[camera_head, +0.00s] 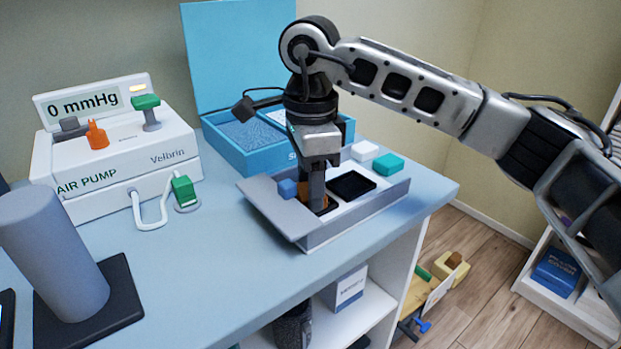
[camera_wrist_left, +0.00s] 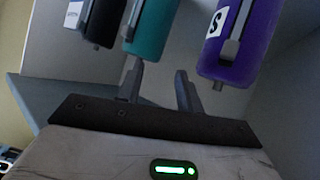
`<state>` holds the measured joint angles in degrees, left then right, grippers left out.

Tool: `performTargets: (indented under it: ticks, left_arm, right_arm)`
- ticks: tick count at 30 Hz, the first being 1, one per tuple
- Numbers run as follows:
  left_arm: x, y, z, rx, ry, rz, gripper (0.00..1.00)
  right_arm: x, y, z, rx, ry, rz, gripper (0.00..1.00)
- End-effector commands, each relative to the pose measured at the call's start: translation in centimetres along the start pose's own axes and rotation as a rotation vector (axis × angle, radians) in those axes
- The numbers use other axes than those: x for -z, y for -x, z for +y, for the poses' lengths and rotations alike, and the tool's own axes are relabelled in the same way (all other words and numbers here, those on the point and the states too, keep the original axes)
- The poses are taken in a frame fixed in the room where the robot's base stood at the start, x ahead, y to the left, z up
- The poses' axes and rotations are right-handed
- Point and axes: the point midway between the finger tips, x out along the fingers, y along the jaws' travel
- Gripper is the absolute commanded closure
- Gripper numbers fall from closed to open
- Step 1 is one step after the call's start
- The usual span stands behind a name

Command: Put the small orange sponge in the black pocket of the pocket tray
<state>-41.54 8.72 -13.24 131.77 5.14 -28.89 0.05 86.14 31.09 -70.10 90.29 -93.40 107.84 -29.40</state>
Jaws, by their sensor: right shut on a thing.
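The pocket tray (camera_head: 318,239) is a grey, low-walled tray near the right end of the table. A black square pocket (camera_head: 351,185) shows in it, just right of my right gripper (camera_head: 319,203). My right gripper points down into the tray, shut on the small orange sponge (camera_head: 332,193). The fingers hide most of the sponge, and a dark patch shows beneath it. I cannot tell whether the sponge touches the tray. My left gripper (camera_wrist_left: 160,82) shows only in the left wrist view, with its fingers apart and nothing between them.
An open blue box (camera_head: 245,155) stands behind. An air pump (camera_head: 120,165) and grey roller (camera_head: 52,250) stand left. Teal (camera_wrist_left: 148,28) and purple (camera_wrist_left: 240,40) cylinders hang near my left gripper.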

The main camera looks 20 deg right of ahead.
Motion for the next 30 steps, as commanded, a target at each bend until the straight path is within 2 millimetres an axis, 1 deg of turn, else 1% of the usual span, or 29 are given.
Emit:
performTargets:
  ticks: [12, 13, 15, 25, 29, 30]
  left_arm:
    - [0.3, -0.3, -0.1, 0.000, -0.004, 0.015, 0.64]
    - [0.5, -0.2, -0.1, 0.000, -0.005, 0.016, 0.64]
    - [0.6, -0.3, -0.1, 0.001, -0.005, 0.018, 0.64]
    - [0.5, -0.3, -0.3, 0.003, -0.004, 0.016, 0.64]
    - [0.6, -0.2, -0.3, 0.004, -0.003, 0.012, 0.64]
    - [0.7, -0.1, -0.2, 0.005, -0.003, 0.013, 0.64]
  right_arm:
    - [0.0, -0.3, 0.0, 0.000, 0.000, 0.000, 0.81]
    - [0.0, -0.2, 0.0, 0.000, 0.000, 0.000, 0.47]
    - [0.0, -0.2, 0.0, 0.000, 0.000, 0.000, 0.30]
    - [0.0, -0.1, 0.0, 0.000, 0.000, 0.000, 0.30]
    - [0.0, 1.5, 0.0, 0.002, 0.000, 0.000, 0.30]
    - [0.0, 2.2, 0.0, 0.003, 0.000, -0.001, 0.30]
